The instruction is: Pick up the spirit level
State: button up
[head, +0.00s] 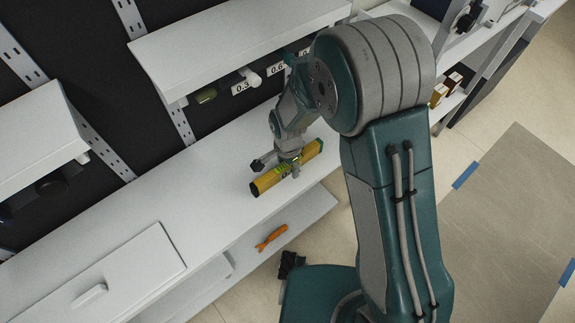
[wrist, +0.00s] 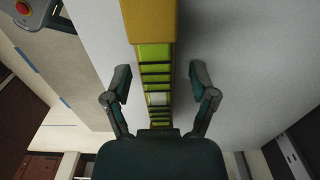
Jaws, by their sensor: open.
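The spirit level (head: 312,150) is a yellow bar with dark ends. It lies on the white counter near its front edge, slanting up to the right in the head view. In the wrist view its yellow body (wrist: 149,20) and a green, dark-banded middle section (wrist: 155,53) run up the picture between the fingers. My gripper (head: 277,168) is over the level's middle, pointing down; it also shows in the wrist view (wrist: 160,80). Its fingers are apart, one on each side of the level, with a visible gap on both sides. The level's near part is hidden behind the gripper in the wrist view.
The white counter (head: 165,205) is mostly clear to the left. A white shelf (head: 235,40) overhangs behind, with number labels below it. An orange item (head: 271,238) lies on the lower shelf (head: 290,222). A white panel with a handle (head: 90,296) is at lower left.

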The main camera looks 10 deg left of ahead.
jog(key=shift+c, duration=0.3)
grip_shut()
jog(key=shift+r, duration=0.1)
jog(key=shift+r, duration=0.25)
jog(key=r, duration=0.3)
jog(key=shift+s+d, duration=0.1)
jog(key=shift+s, duration=0.15)
jog(key=s+d+r, duration=0.6)
jog(key=s+r, duration=0.3)
jog(key=s, duration=0.3)
jog(key=shift+r, duration=0.15)
